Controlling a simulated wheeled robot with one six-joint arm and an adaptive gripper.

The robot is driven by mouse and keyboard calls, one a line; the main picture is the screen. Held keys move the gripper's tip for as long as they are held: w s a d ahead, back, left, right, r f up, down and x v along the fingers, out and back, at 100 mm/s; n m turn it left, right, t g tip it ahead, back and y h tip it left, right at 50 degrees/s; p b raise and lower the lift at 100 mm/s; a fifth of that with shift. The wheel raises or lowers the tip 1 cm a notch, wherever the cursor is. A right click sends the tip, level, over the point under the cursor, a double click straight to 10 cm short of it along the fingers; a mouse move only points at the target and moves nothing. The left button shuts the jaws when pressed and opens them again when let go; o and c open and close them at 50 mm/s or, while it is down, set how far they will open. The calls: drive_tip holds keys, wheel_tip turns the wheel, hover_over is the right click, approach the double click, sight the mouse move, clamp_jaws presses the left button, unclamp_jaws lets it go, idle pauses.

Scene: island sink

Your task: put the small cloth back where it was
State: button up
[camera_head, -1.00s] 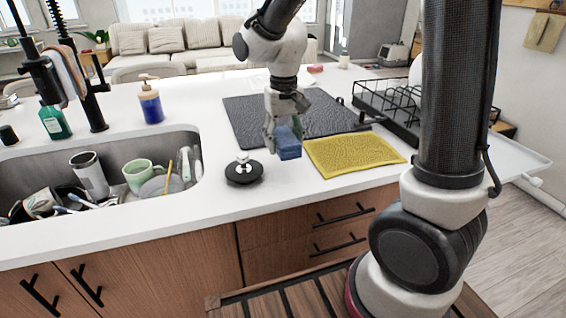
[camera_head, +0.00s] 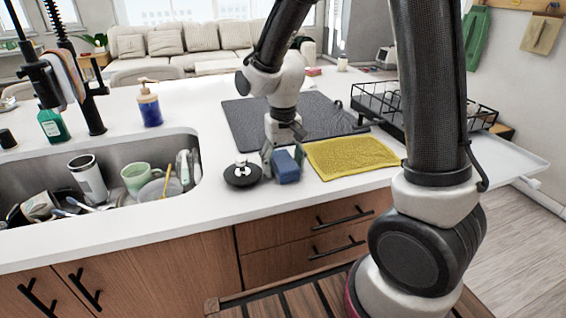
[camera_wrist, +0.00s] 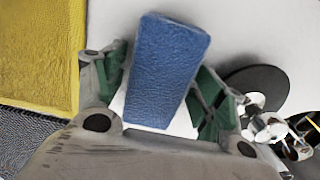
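The small blue cloth (camera_head: 287,167), a thick block-like piece, rests on the white counter between the black round stopper and the yellow cloth in the head view. In the wrist view the blue cloth (camera_wrist: 167,70) lies between my gripper's green finger pads, with strips of white counter showing on both sides. My gripper (camera_head: 284,164) points down at the counter, open around the blue cloth; it also shows in the wrist view (camera_wrist: 160,95). The yellow cloth (camera_head: 352,157) lies flat to the right, apart from the blue one. The cloth's underside is hidden.
The black stopper (camera_head: 242,175) stands close left of my gripper. The sink (camera_head: 120,152) with dishes is further left. A dark mat (camera_head: 245,118) lies behind, and a black dish rack (camera_head: 375,105) stands at the back right. The counter's front strip is clear.

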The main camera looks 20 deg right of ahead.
sight(283, 160)
wheel_tip(283, 160, up, 12)
drive_tip(key=s+d+r+t, duration=0.2)
drive_tip(key=s+d+r, duration=0.1)
drive_tip(key=s+d, duration=0.4)
drive_tip(key=s+d+r+t, duration=0.2)
drive_tip(key=s+d, duration=0.6)
drive_tip(key=s, duration=0.4)
drive_tip(key=shift+r, duration=0.55)
